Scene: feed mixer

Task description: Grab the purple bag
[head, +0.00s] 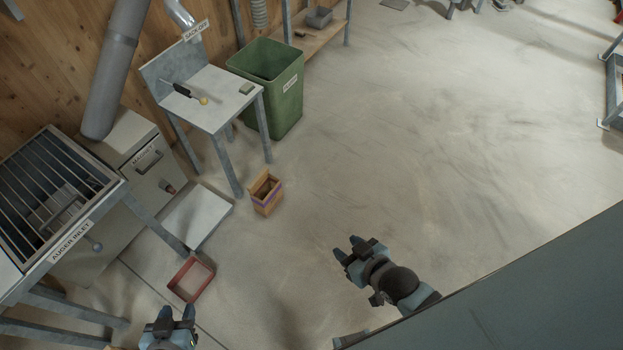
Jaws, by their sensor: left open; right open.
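A small tan, open-topped bag with a purple band (266,204) stands upright on the concrete floor, left of centre in the head view. My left gripper (171,316) is open at the bottom edge, nearer to me and left of the bag. My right gripper (346,249) is open and empty, to the right of the bag and nearer to me. Neither gripper touches the bag. Much of my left arm is out of frame.
A metal table (218,92) and a green bin (277,100) stand behind the bag. A red tray (191,279) and a pale flat plate (197,217) lie to its left. The auger inlet (50,205) is at far left. The floor to the right is clear.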

